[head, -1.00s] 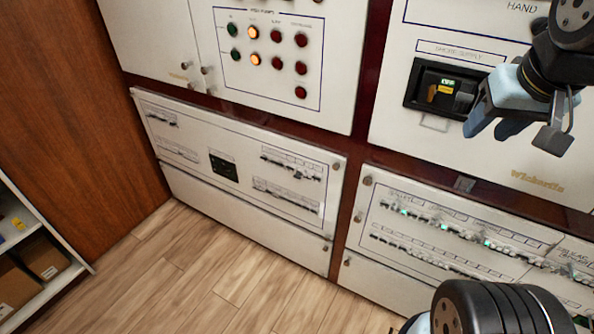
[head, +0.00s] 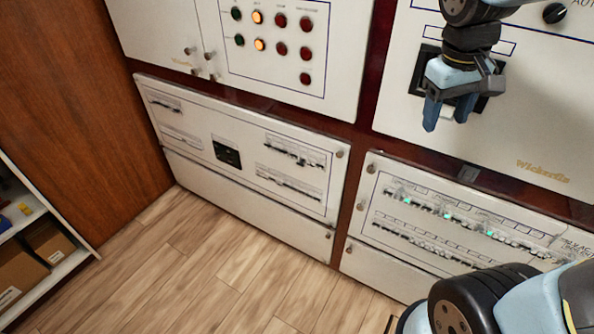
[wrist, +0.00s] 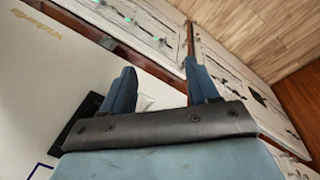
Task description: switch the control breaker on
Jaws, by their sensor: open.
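My gripper (head: 447,112) is open and empty, its blue fingers pointing down in front of the upper right panel. In the wrist view my gripper (wrist: 162,82) shows both fingers apart with nothing between them. The lower left panel (head: 210,185) has short rows of small breakers, among them an upper right row (head: 297,150) and one below it (head: 288,182). The lower right panel (head: 375,262) has two long breaker rows (head: 445,208), some with green lights. Labels are too small to read, so I cannot tell which is the control breaker. My gripper appears apart from all breakers.
A dark recessed socket (head: 424,60) is partly hidden behind my gripper. An upper left panel (head: 345,90) carries red, green and orange lamps. A shelf with boxes (head: 50,243) and a wooden wall (head: 75,110) are at left. The wooden floor (head: 190,260) is clear.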

